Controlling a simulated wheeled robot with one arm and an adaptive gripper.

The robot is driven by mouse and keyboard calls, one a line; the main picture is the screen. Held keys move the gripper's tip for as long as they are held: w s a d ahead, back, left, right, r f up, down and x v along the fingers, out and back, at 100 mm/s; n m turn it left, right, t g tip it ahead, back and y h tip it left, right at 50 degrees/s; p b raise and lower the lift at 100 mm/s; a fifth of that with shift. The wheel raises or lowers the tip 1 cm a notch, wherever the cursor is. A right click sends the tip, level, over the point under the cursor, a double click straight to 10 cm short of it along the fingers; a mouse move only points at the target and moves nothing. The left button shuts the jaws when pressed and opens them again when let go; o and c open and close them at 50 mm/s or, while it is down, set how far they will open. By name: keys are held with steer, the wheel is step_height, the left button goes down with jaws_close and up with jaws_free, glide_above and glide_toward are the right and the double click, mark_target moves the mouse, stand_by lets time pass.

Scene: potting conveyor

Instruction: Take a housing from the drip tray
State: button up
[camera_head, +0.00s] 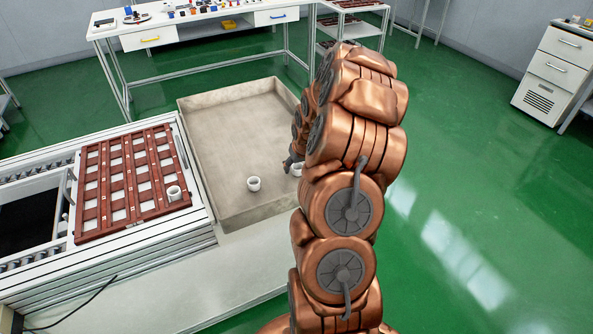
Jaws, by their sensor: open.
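The drip tray (232,125) is a large, shallow beige tray to the left of my arm. One white, cup-like housing (253,184) stands in its front part, apart from the walls. A second white housing (297,170) is farther right, partly hidden by my arm. My gripper (291,163) shows only as a small dark part at the arm's left edge, right by this second housing. It is open, and most of it is hidden behind my arm. I cannot tell whether it touches the housing. Another white housing (174,193) sits on the red-brown slotted carrier (95,222).
The carrier lies on the conveyor (160,240), left of the tray. A workbench (205,33) with small parts stands behind the tray, and a shelf rack (350,30) is behind my arm. A white cabinet (553,72) is at right. Green floor on the right is clear.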

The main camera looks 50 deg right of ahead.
steer(key=c, duration=0.9)
